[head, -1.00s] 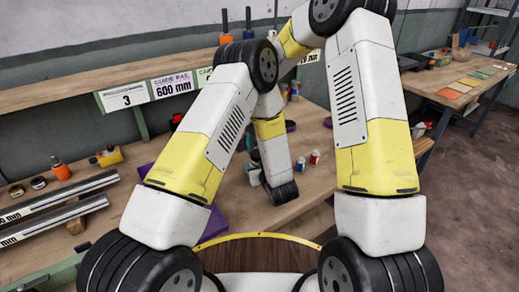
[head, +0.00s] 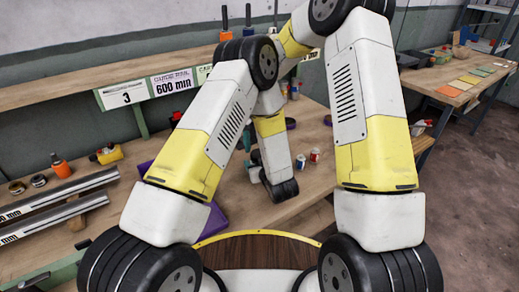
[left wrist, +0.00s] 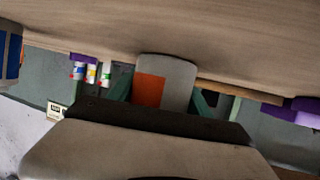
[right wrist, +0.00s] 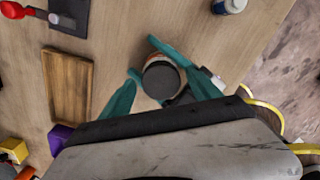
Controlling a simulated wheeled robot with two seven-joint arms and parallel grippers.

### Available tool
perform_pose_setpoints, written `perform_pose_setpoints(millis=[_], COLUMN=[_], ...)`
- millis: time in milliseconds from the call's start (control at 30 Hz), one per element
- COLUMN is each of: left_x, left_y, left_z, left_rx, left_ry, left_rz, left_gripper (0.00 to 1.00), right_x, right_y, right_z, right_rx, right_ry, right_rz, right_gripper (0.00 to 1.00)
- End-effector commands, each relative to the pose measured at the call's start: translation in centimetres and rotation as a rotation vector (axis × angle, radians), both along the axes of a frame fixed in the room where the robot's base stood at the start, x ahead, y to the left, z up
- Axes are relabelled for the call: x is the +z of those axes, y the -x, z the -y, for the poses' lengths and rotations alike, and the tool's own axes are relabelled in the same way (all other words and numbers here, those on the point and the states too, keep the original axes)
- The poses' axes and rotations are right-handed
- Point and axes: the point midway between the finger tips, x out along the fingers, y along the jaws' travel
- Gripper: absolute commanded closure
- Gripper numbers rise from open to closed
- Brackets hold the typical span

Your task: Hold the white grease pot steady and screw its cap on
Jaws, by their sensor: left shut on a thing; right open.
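The white grease pot (left wrist: 165,85), with an orange patch on its side, is between the teal fingers of my left gripper (left wrist: 162,100) in the left wrist view, and that gripper is shut on it. In the right wrist view a dark grey round top with a pale rim (right wrist: 160,80) faces the camera; I cannot tell whether it is the cap or the pot's open mouth. My right gripper (right wrist: 160,88) is open, its teal fingers spread on either side of this top. In the head view my right gripper (head: 256,168) is small and partly hidden by my arms.
Two small bottles (head: 308,158) stand on the bench right of my right wrist. Rails (head: 60,205) lie at the left.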

Motion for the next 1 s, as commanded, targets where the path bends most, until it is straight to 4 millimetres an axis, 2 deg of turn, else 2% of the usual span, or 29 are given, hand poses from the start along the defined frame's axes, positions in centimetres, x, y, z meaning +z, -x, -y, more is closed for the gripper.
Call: perform_pose_setpoints(millis=[333,667,767,1000], left_x=[0.0,0.0,0.0,0.0], left_y=[0.0,0.0,0.0,0.0], left_z=[0.0,0.0,0.0,0.0], left_rx=[0.001,0.0,0.0,0.0], left_ry=[-0.001,0.0,0.0,0.0], left_rz=[0.001,0.001,0.001,0.001], left_gripper=[1.0,1.0,1.0,1.0], right_x=[4.1,4.4,4.7,6.5], right_y=[0.0,0.0,0.1,0.4], right_z=[0.0,0.0,-0.1,-0.2], right_rx=[-0.002,0.005,0.068,0.421], right_ry=[-0.001,0.0,-0.002,-0.002], right_rz=[0.001,0.0,0.0,-0.002], right_gripper=[0.27,0.3,0.3,0.3])
